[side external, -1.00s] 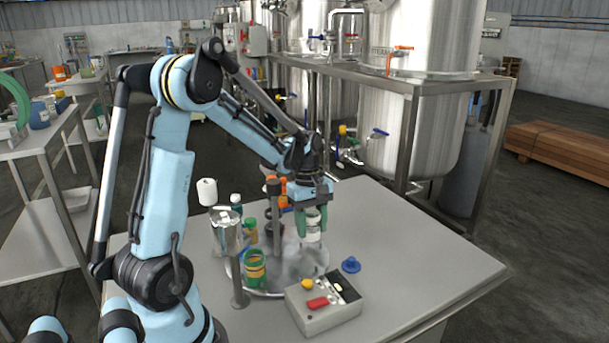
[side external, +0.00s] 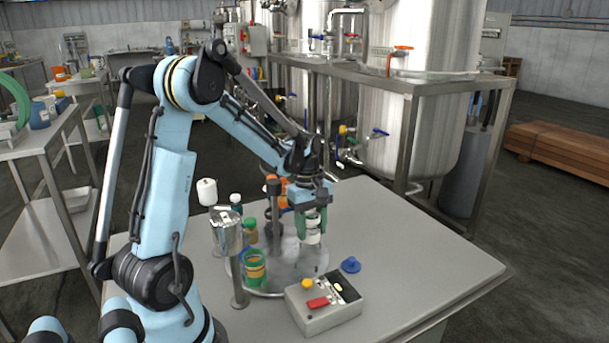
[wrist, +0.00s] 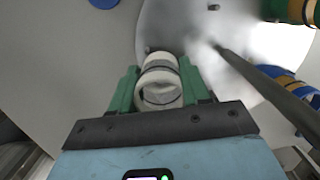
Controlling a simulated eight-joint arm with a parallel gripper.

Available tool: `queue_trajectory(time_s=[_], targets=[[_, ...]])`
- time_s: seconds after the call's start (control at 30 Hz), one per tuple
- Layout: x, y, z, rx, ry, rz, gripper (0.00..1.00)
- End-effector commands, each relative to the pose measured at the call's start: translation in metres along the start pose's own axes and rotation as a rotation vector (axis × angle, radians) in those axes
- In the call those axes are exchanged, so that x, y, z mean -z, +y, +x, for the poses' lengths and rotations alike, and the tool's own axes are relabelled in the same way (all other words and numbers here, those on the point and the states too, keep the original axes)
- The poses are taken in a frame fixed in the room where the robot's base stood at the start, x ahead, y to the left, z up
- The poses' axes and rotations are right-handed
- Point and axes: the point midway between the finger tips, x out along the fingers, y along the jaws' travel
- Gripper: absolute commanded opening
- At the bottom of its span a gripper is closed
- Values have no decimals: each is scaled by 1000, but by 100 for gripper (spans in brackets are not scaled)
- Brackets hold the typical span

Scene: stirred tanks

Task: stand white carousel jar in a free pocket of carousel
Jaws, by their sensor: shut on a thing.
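My gripper (side external: 312,222) is shut on the white carousel jar (side external: 313,237), a white jar with a dark band. In the wrist view the jar (wrist: 160,82) sits between the green fingers (wrist: 158,92). The carousel (side external: 292,286) is a round grey metal plate with a central post, and its edge shows in the wrist view (wrist: 160,20). The jar is over the right part of the carousel; I cannot tell whether its base touches the plate. A green jar with a yellow band (side external: 255,268) stands at the carousel's front left.
A metal can on a post (side external: 227,232) stands at the left. The table's right side (side external: 420,250) is clear.

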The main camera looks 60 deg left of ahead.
Motion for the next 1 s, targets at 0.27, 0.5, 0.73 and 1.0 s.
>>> queue_trajectory(time_s=[0.27,0.5,0.73,1.0], targets=[[0,0,2,0,0,0,16],[0,0,2,0,0,0,16],[0,0,3,0,0,0,16],[1,0,6,0,0,0,16]])
